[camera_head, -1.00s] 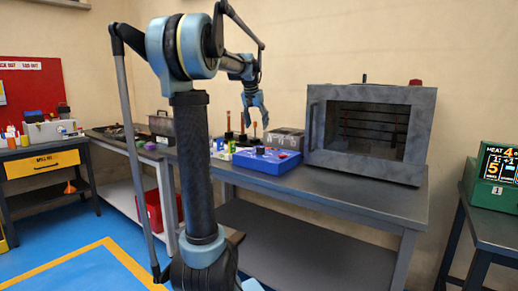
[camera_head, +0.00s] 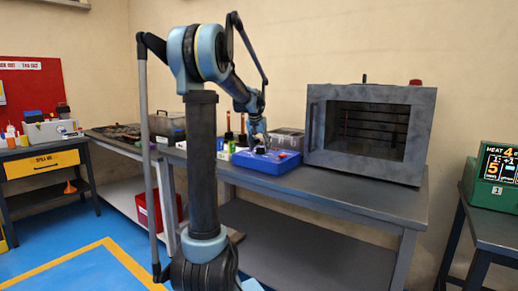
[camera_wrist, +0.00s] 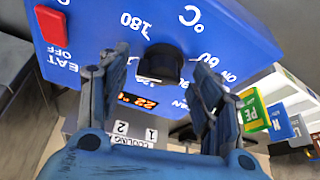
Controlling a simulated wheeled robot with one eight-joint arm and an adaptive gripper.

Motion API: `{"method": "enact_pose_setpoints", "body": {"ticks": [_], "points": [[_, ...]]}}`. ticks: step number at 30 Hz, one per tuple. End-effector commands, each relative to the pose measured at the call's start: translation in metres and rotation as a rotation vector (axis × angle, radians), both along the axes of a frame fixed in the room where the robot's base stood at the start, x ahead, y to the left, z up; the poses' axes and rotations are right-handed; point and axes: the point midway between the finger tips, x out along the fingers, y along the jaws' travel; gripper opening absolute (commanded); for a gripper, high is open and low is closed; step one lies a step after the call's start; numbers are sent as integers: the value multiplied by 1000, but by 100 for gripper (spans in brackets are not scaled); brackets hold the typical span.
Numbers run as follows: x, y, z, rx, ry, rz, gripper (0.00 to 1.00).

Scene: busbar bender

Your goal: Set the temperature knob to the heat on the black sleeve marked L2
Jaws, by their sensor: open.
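The blue control box (camera_head: 277,166) sits on the bench left of the oven. In the wrist view the box face (camera_wrist: 88,18) bears a black temperature knob (camera_wrist: 161,64), with printed 60, 180 and °C around it. A lit display (camera_wrist: 138,101) reads about 22. My gripper (camera_wrist: 159,60) is open, its fingers on either side of the knob; I cannot tell whether they touch it. In the head view my gripper (camera_head: 258,141) is low over the box. I cannot make out a sleeve marked L2.
The grey oven (camera_head: 366,96) stands right of the blue box. A green unit (camera_head: 486,193) with a lit screen sits on the right table. A red rocker switch (camera_wrist: 49,25) is on the box face. Coloured labelled items (camera_wrist: 277,122) stand close beside it.

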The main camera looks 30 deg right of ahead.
Motion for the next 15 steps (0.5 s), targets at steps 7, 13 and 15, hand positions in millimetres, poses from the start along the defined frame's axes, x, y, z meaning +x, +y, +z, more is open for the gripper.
{"method": "enact_pose_setpoints", "body": {"ticks": [7, 13, 15], "points": [[0, 0, 0, 0, 0, 0, 55], [0, 0, 0, 0, 0, 0, 15], [0, 0, 0, 1, -1, 0, 15]]}}
